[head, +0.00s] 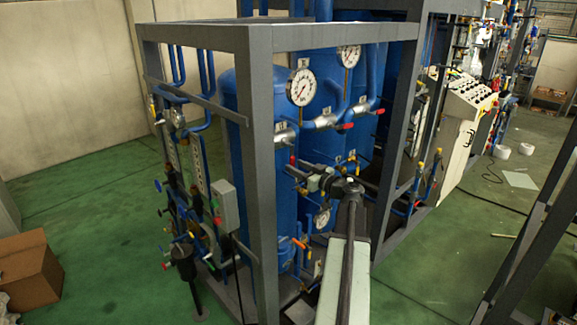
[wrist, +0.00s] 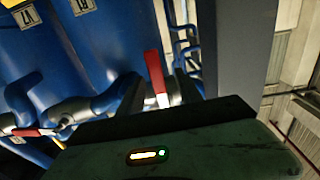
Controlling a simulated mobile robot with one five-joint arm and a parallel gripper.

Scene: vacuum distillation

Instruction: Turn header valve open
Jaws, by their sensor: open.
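Grey header valves with red levers sit on the blue piping in front of the blue tanks. The nearest valve (head: 284,135) has its red lever (head: 292,159) hanging down; I cannot tell for certain which valve is the header valve. A second valve (head: 325,122) to its right has a red lever lying sideways. My gripper (head: 293,178) is open and empty, just below the hanging lever in the head view. The wrist view is upside down: an upright red lever (wrist: 155,73) shows just beyond the dark gripper body, and another red lever (wrist: 26,132) lies at left.
A grey steel frame post (head: 262,180) stands left of my gripper and also shows in the wrist view (wrist: 236,50). Pressure gauges (head: 301,87) are above the valves. A grey box (head: 224,205) is on the frame's left side.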

